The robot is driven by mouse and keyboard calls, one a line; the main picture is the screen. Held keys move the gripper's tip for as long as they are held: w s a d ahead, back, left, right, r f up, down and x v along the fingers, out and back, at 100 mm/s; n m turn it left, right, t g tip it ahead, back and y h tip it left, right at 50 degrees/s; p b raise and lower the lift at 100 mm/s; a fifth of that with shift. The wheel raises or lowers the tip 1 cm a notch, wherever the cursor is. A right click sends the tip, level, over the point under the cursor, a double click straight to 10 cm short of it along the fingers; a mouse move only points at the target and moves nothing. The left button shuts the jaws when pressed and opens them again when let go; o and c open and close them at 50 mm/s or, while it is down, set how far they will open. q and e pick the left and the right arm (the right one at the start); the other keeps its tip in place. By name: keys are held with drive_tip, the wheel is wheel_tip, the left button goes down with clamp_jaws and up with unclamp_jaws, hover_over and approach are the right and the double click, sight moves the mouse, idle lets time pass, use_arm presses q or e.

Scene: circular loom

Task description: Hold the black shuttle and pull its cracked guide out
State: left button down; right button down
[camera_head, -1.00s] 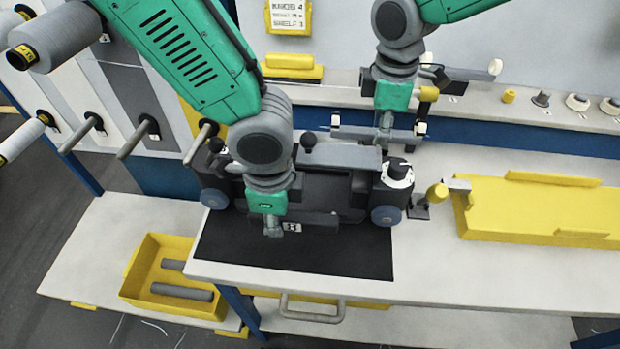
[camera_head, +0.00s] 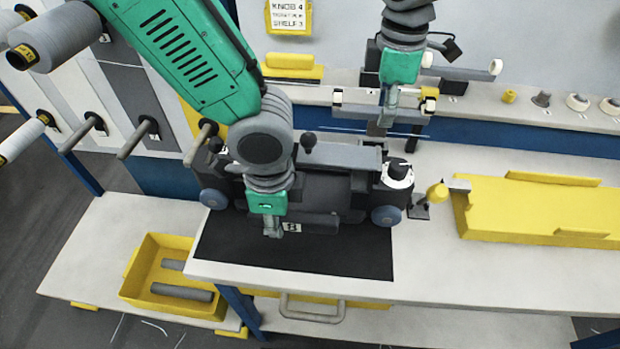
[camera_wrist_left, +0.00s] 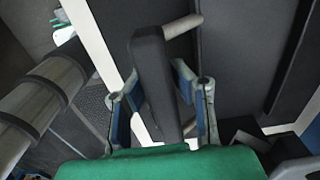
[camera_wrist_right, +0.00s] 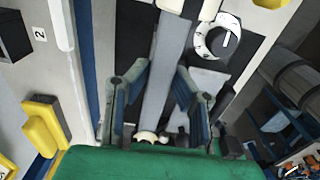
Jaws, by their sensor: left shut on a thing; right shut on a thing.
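The black shuttle (camera_head: 335,192), with blue-grey wheels, stands on the black mat (camera_head: 300,255) at the table's edge. My left gripper (camera_head: 273,231) is shut on a dark bar at its front; the left wrist view shows this bar (camera_wrist_left: 152,75) between the fingers. My right gripper (camera_head: 387,113) is shut on a long grey bar (camera_head: 355,110), which looks like the guide, held above and behind the shuttle's right end. The right wrist view shows the grey bar (camera_wrist_right: 165,65) between the fingers. I cannot make out a crack. My left arm hides part of the shuttle.
A yellow tray (camera_head: 540,212) lies to the right, beside a small yellow knob (camera_head: 437,191). A yellow bin (camera_head: 145,275) with grey rollers stands low at left. Spools and pegs stick out at far left. A back ledge holds small parts (camera_head: 578,102).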

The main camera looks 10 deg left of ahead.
drive_tip(key=shift+r, duration=2.45)
use_arm(q)
drive_tip(key=c, duration=1.3)
unclamp_jaws()
wheel_tip(320, 180, up, 12)
drive_tip(key=shift+w+f, duration=0.1)
